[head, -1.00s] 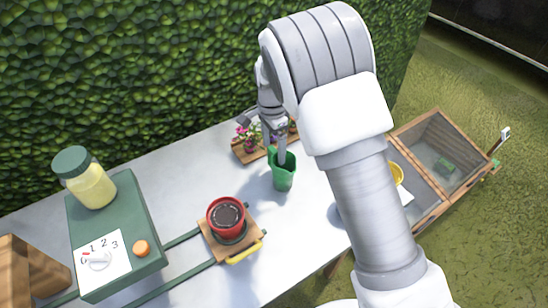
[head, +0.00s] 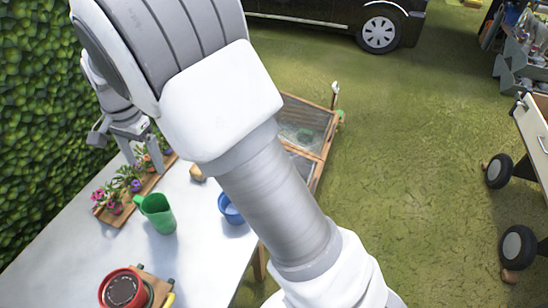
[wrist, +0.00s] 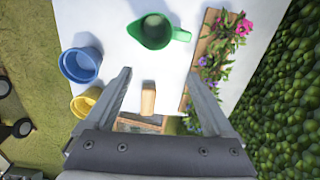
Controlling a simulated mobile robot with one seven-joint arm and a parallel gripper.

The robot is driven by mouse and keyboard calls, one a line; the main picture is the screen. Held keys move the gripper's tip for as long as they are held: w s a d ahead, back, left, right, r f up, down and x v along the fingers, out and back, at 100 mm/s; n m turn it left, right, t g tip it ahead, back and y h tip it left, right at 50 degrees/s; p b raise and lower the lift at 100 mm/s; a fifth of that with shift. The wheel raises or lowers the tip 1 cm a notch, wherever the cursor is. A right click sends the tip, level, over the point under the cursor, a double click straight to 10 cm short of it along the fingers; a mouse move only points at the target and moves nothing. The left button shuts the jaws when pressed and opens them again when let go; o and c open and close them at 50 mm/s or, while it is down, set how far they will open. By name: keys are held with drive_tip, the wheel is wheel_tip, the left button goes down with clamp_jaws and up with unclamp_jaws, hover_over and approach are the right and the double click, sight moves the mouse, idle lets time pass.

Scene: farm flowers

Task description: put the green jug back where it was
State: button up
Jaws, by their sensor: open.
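The green jug (head: 159,216) stands upright on the white table (head: 205,262), in front of the flower tray. In the wrist view the jug (wrist: 153,33) is beyond my fingertips, with its opening facing the camera. My gripper (head: 140,165) is open and empty, raised above the far part of the table and apart from the jug. In the wrist view the spread fingers of my gripper (wrist: 159,76) have no object between their tips. A wooden block (wrist: 148,98) shows lower down between the fingers.
A wooden tray (head: 128,205) of potted flowers lies by the hedge. A blue pot (head: 231,208) stands right of the jug; a yellow pot (wrist: 86,101) is near it. A wood-framed box (head: 300,135) stands beyond the table.

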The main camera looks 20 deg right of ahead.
drive_tip(key=s+d+r+n+t+y, duration=0.1)
drive_tip(key=s+d+r+n, duration=0.1)
drive_tip(key=s+d+r, duration=0.35)
drive_tip(key=s+d+r+n+t, duration=0.1)
drive_tip(key=s+d+r, duration=0.2)
drive_tip(key=d+r, duration=0.55)
drive_tip(key=s+d+n+t+h, duration=0.1)
drive_tip(key=s+d+n+t, duration=0.2)
drive_tip(key=s+d, duration=0.8)
drive_tip(key=s+n, duration=0.1)
drive_tip(key=s, duration=0.2)
drive_tip(key=shift+s+d+f+h, duration=0.2)
drive_tip(key=shift+f+h, duration=0.1)
drive_tip(key=shift+f, duration=0.1)
